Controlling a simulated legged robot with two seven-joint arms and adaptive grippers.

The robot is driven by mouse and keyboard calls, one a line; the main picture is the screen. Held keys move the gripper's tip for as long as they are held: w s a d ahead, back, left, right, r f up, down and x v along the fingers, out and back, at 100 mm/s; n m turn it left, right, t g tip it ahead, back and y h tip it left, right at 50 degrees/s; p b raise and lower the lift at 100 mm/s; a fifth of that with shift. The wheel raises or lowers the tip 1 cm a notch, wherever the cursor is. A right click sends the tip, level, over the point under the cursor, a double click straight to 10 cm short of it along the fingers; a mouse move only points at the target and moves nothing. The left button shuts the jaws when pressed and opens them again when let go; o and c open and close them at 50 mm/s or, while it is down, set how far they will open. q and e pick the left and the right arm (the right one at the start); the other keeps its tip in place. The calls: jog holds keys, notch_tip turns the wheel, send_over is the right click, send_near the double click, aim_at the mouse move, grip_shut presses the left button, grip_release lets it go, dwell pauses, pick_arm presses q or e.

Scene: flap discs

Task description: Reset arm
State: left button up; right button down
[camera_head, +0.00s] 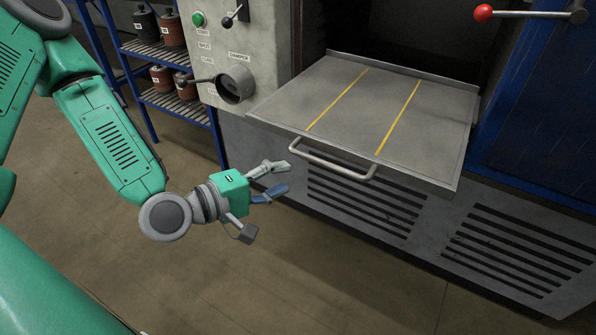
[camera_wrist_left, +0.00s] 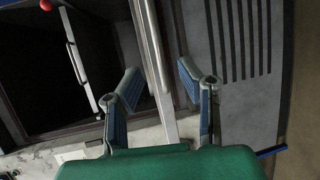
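My left gripper (camera_head: 280,178) is open and empty in the head view. Its fingers are spread, to the left of the metal handle (camera_head: 333,165) of a pulled-out grey tray and apart from it. In the left wrist view the two blue-lined fingers (camera_wrist_left: 160,95) stand apart, with a metal bar and the machine front beyond them. My left arm comes in from the left and is bent at the elbow. My right gripper is in neither view.
The grey tray (camera_head: 290,100) with two yellow lines juts out of the dark machine opening. A red-knobbed lever (camera_head: 483,13) is at the top right. A control panel (camera_head: 225,45) and a blue shelf (camera_head: 160,50) with several canisters stand at the back left. The floor in front is clear.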

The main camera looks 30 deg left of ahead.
pick_arm(q)
jog(key=shift+s+r, duration=0.1)
jog(key=shift+s, duration=0.2)
dwell(0.4)
jog(key=s+d+f+m+g+y+p, duration=0.2)
jog(key=s+f+m+g, duration=0.7)
jog(key=f, duration=0.5)
jog(key=s+a+f+m+g+y, duration=0.2)
jog(key=s, duration=0.3)
jog(key=s+a+f+m+g+y+p, duration=0.1)
jog(key=s+a+f+m+g+y, duration=0.1)
jog(key=s, duration=0.3)
jog(key=shift+s+a+f+m+g+y, duration=0.35)
jog(key=shift+f+m, duration=0.25)
jog(key=shift+m, duration=0.2)
